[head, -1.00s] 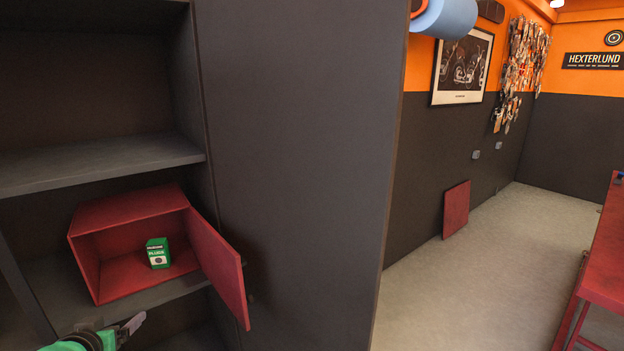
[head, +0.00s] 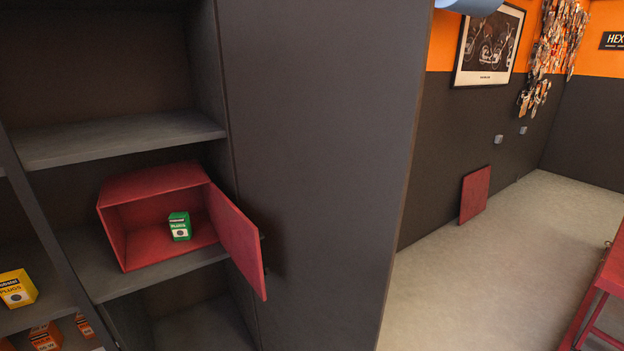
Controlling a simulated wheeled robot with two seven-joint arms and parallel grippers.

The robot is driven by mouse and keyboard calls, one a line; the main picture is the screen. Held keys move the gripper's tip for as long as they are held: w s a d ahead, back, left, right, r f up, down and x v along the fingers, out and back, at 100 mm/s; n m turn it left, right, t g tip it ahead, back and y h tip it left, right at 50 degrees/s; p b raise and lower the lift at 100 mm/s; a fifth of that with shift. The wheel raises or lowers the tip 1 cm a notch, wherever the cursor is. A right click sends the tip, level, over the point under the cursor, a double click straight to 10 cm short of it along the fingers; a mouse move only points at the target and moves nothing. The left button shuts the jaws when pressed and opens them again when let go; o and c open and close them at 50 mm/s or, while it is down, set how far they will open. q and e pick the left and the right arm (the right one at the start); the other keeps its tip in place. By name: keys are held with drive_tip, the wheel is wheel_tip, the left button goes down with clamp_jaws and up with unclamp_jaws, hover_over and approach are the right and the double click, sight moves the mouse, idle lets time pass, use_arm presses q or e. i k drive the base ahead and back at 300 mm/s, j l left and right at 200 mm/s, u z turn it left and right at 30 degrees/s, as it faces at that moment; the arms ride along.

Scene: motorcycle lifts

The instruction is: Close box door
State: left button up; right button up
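The red box (head: 150,180) stands on a middle shelf of the dark cabinet, its open front facing me. Its red door (head: 238,238) is swung wide open to the right, with a small dark knob on its outer side. A small green plugs carton (head: 180,226) stands upright inside the box. Neither of my grippers is in the head view.
The shelf (head: 95,270) has a bare strip in front of the box, and another shelf (head: 120,138) is above it. The tall cabinet side panel (head: 320,170) stands right of the door. A yellow carton (head: 17,289) and orange cartons (head: 46,336) sit at lower left. Open floor lies right.

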sight(239, 237)
drive_tip(key=u, duration=1.45)
drive_tip(key=l+u, duration=0.1)
drive_tip(key=l, duration=0.5)
drive_tip(key=k+l+u, duration=0.1)
drive_tip(key=l, duration=0.5)
drive_tip(key=k+l+u, duration=0.15)
drive_tip(key=l, duration=0.4)
drive_tip(key=i, duration=0.05)
